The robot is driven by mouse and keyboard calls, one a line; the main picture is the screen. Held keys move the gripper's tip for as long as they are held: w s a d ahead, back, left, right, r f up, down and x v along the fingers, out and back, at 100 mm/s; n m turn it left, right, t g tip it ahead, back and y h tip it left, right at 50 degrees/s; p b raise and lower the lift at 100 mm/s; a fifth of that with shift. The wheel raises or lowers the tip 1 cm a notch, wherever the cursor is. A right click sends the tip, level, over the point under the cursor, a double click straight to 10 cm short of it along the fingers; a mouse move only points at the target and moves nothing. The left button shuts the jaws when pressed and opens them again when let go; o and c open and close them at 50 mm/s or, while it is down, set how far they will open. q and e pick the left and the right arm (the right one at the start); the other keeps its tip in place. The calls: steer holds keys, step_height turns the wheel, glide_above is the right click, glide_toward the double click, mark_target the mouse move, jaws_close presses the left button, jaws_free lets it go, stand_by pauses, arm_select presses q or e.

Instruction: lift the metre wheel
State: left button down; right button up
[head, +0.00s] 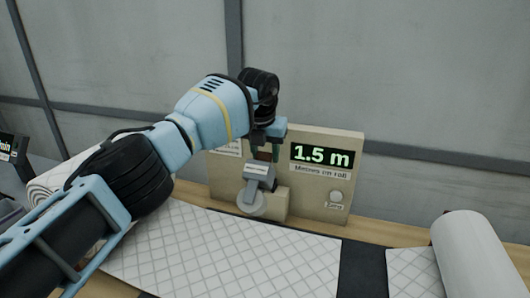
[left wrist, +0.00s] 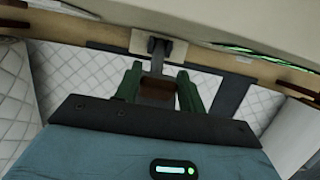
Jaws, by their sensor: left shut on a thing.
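The metre wheel (head: 251,204) is a pale disc on a grey arm (head: 261,178), in front of a beige panel (head: 318,196) in the head view. The panel's display (head: 322,156) reads 1.5 m. My left gripper (head: 266,150) is above the wheel, pointing down. In the left wrist view its green fingers (left wrist: 158,92) are shut on a brown handle (left wrist: 157,88) at the end of the grey arm. The wheel is low by the quilted wadding (head: 225,252); I cannot tell whether it touches. My right gripper is not in view.
A dark strip (head: 362,268) crosses the wooden table (head: 395,234) between the wadding pieces. A grey wall is behind.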

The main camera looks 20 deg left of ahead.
arm_select(q)
steer(key=shift+w+f, duration=0.1)
steer(key=c, duration=1.1)
jaws_free()
steer(key=shift+c, duration=0.2)
steer(key=o, duration=0.3)
steer(key=shift+w+f, duration=0.1)
steer(key=shift+v, duration=3.95)
